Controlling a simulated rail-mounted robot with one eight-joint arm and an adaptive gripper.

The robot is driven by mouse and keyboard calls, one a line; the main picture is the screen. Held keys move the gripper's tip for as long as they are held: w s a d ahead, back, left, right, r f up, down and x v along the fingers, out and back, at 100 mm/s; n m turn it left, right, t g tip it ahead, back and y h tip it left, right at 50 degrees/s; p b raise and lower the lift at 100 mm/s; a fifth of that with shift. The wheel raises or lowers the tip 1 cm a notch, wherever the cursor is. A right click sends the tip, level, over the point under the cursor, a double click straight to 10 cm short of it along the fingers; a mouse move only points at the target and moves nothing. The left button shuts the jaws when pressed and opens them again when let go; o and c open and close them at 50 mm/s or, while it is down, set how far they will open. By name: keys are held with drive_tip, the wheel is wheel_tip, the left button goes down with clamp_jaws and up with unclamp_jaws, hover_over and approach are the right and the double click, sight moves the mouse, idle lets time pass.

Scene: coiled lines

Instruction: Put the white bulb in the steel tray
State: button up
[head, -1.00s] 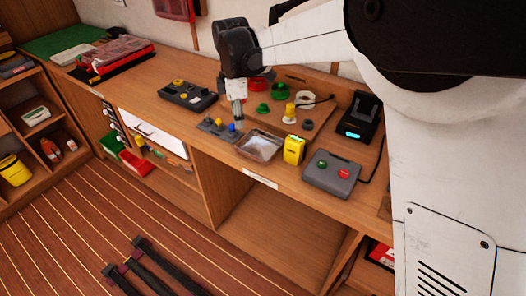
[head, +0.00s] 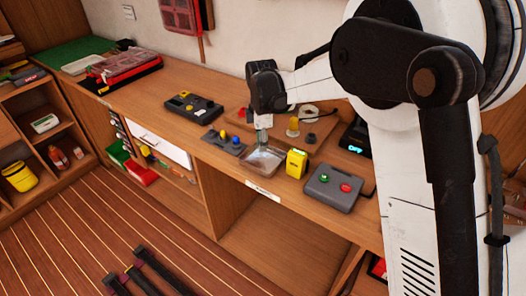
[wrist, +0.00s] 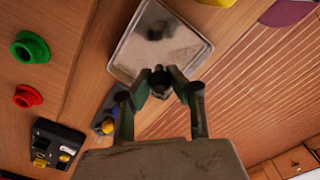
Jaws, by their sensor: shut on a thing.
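The steel tray (head: 262,164) lies on the bench, and its rectangular floor shows in the wrist view (wrist: 135,45). It looks empty, with a dark patch like a shadow on it. My gripper (head: 263,145) points down just above the tray. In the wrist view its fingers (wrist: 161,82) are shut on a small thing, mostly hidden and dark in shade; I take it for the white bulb. The bulb's white colour cannot be made out. The grey holder plate (wrist: 117,97) with small blue knobs or bulbs lies left of the tray in the head view.
A yellow device (head: 296,162) stands just right of the tray, then a grey box (head: 333,188) with green and red buttons. A black box (head: 191,106) sits further left.

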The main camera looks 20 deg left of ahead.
drive_tip(key=shift+w+d+f, duration=0.15)
drive_tip(key=shift+f, duration=1.95)
drive_tip(key=shift+f, duration=0.1)
drive_tip(key=shift+f, duration=0.15)
drive_tip(key=o, duration=0.8)
drive_tip(key=shift+c, duration=0.2)
drive_tip(key=shift+r, duration=0.2)
wheel_tip(320, 180, up, 12)
drive_tip(key=shift+r, duration=0.1)
